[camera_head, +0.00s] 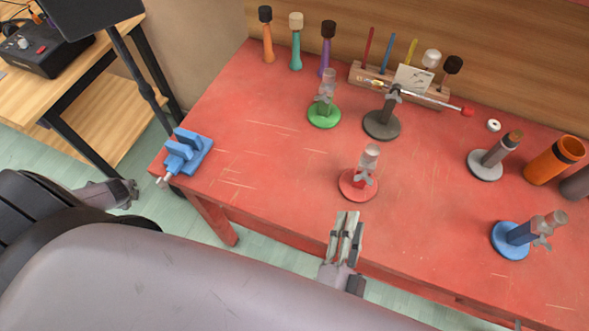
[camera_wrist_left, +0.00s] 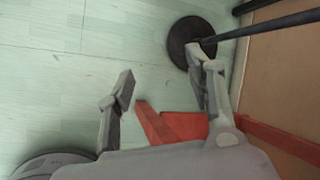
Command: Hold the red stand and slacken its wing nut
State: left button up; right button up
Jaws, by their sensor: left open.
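The red stand (camera_head: 352,188) is upright near the front middle of the red table. It has a round red base, a short red post with a grey wing nut (camera_head: 363,176) on it, and a pale clear top. My right gripper (camera_head: 346,218) is at the table's front edge, just below the red stand in the picture and apart from it. Its fingers point toward the table; their gap is unclear. My left gripper (camera_head: 130,190) is off the table's left end, far from the stand. In the left wrist view it is open and empty (camera_wrist_left: 160,82) above the floor.
A blue vise (camera_head: 190,152) sits at the table's left corner. A green stand (camera_head: 324,114), a dark stand (camera_head: 382,124) with a rod, a grey stand (camera_head: 485,164) and a blue stand (camera_head: 512,238) surround the red one. The table left of it is clear.

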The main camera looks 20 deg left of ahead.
pick_arm(q)
jog(key=w+a+r+m+y, duration=0.1)
jog(key=w+a+r+m, duration=0.15)
jog(key=a+r, duration=0.45)
jog(key=w+a+r+m+y, duration=0.1)
jog(key=w+a+r+m, duration=0.3)
jog(key=r, duration=0.6)
jog(key=w+d+r+n+t+h, duration=0.25)
jog(key=w+d+r+n, duration=0.3)
jog(key=w+d, duration=0.35)
jog(key=w+d+r+n+t+h, duration=0.2)
jog(key=w+d+r+n+t, duration=0.2)
jog(key=w+d+r, duration=0.4)
jog(key=w+d+r+n+t+h, duration=0.2)
jog(key=w+d+r+n+t, duration=0.25)
jog(key=w+d, duration=0.55)
jog(key=n+g+h, duration=0.2)
jog(key=n+h, duration=1.3)
jog(key=n, duration=1.7)
send_near(366, 152)
jog(key=x, duration=1.2)
jog(key=shift+f, duration=0.15)
jog(key=shift+a, duration=0.1)
